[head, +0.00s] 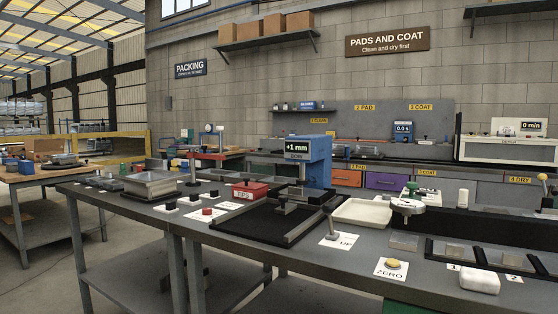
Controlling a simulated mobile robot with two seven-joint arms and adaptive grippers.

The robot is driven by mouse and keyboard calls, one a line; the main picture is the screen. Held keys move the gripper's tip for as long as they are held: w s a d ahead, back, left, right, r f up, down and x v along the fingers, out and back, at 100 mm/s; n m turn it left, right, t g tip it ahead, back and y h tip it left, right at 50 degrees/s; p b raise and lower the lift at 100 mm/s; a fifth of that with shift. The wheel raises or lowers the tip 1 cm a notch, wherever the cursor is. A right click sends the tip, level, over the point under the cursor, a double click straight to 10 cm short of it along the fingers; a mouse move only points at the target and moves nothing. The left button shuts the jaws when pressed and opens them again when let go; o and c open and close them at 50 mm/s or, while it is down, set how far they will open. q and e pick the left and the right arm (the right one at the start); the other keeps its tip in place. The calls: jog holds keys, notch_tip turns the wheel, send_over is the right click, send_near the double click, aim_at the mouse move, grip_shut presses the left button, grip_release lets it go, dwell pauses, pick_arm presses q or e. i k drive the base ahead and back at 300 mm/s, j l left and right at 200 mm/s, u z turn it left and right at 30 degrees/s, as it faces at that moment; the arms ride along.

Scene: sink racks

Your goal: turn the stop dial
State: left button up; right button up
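A blue machine (306,160) stands on the grey bench with a display reading "+1 mm". A dark sliding fixture (285,215) lies in front of it. A lever (333,222) stands by a card marked "UP". A yellow button (393,264) sits on a card marked "ZERO". No label reading "stop" is legible, so I cannot tell which part is the stop dial. Neither of my grippers is in view.
The grey bench (250,233) also carries a white tray (350,219), a red box (250,190), a red button (207,211), a metal pan (152,184) and a white block (480,281). A wooden-topped table (30,177) stands at the left, with open floor between.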

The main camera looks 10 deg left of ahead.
aim_at(206, 211)
jog(key=i+j, duration=0.7)
